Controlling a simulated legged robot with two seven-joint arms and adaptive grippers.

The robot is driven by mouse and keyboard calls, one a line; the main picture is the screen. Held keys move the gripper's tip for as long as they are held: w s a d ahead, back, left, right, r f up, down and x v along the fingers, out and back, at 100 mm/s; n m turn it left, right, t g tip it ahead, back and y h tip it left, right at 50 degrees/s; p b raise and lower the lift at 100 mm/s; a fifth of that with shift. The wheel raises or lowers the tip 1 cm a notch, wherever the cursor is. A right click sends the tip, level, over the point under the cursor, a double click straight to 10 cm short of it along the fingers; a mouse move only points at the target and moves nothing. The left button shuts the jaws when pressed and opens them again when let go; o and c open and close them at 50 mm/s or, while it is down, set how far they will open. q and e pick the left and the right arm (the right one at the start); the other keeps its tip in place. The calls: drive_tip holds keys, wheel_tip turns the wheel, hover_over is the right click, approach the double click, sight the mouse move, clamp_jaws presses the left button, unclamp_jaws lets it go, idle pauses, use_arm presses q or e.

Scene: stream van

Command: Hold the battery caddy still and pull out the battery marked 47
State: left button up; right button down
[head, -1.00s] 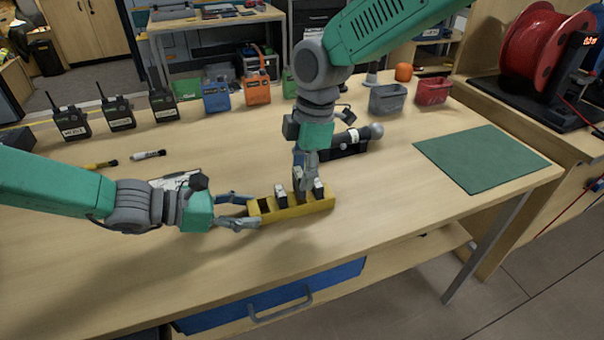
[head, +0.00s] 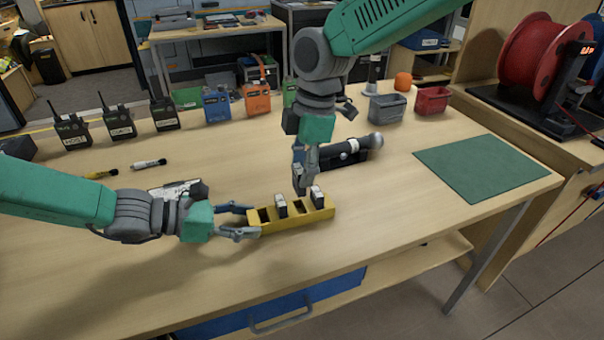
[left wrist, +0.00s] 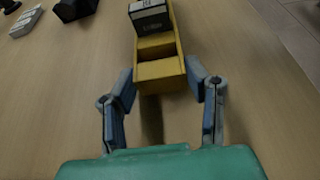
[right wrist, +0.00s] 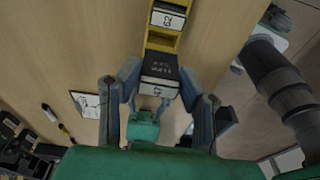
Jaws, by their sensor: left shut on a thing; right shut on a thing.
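The yellow battery caddy (head: 290,225) lies on the wooden table. My left gripper (head: 249,221) is shut on its left end, one finger along each side, also seen in the left wrist view (left wrist: 166,84). My right gripper (head: 302,178) is above the caddy, shut on a dark battery with a white label (right wrist: 158,78). The label seems upside down and is hard to read; it may be 47. The battery looks raised out of its slot.
A dark cylinder-shaped device (head: 350,152) lies just behind the caddy, close to my right gripper. Several radios (head: 120,120) stand along the back left. Two markers (head: 148,163) lie at left. A green mat (head: 487,165) lies at right. The table in front of the caddy is clear.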

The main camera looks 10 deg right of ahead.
use_arm(q)
drive_tip(key=o, duration=1.3)
drive_tip(key=shift+c, duration=0.2)
